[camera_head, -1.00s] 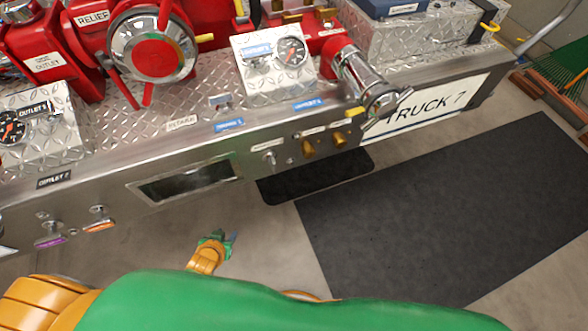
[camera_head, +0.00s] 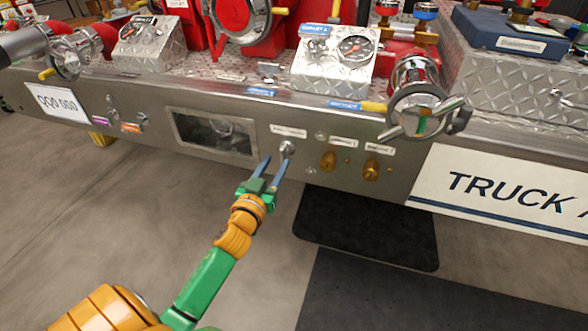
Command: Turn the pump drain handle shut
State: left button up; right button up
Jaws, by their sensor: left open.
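A small silver handle (camera_head: 286,148) sits on the steel front panel (camera_head: 240,108) of the bumper, under a white label (camera_head: 288,131) too small to read. It is probably the pump drain handle. My left gripper (camera_head: 273,167) is just below and left of it, with its two blue fingers open and pointing up at the panel. The tip of the right finger overlaps the handle's lower edge in the picture. I cannot tell whether they touch. Nothing is between the fingers. My right gripper is not in view.
Two brass fittings (camera_head: 371,170) stick out right of the handle. A dark recessed window (camera_head: 215,134) is at its left. A chrome valve with a lever (camera_head: 418,112) overhangs at the upper right. A black mat (camera_head: 366,228) lies on the floor below, and the space before the panel is clear.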

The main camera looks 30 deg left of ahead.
aim_at(281, 152)
pick_arm(q)
jog(key=b+x, duration=0.1)
jog(key=x, duration=0.4)
jog(key=shift+w+a+f, duration=0.15)
jog(key=shift+w+a, duration=0.15)
jog(key=shift+w, duration=0.05)
jog(key=shift+w+a, duration=0.1)
jog(key=shift+w, duration=0.55)
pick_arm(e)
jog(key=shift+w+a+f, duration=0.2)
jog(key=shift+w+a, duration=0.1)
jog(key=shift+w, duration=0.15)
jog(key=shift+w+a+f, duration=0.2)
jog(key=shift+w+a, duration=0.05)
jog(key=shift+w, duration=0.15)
pick_arm(q)
jog(key=shift+c, duration=0.2)
grip_shut()
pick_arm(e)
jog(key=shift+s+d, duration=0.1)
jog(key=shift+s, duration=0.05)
